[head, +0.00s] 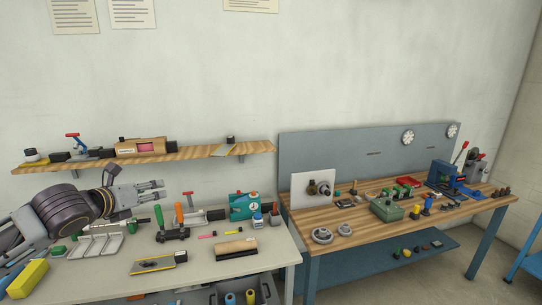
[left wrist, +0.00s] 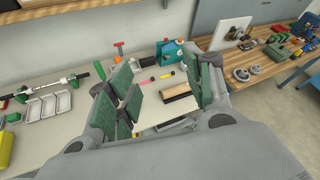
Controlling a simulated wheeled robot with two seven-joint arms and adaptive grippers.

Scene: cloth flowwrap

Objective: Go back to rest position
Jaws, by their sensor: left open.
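My left gripper (head: 158,190) reaches in from the left in the head view, above the grey-topped workbench (head: 205,262). Its fingers point right and are apart. In the left wrist view my left gripper (left wrist: 163,90) shows green finger pads spread wide with nothing held between them. A wood-and-black block (left wrist: 178,92) shows between the fingers, lying on the bench below and apart from them. My right gripper is in neither view.
A wooden shelf (head: 205,152) runs along the wall behind the arm. Clamps, a white tray (head: 95,245), a teal box (head: 244,205) and a yellow block (head: 27,279) stand on the bench. A second wooden bench (head: 425,222) with tools stands right.

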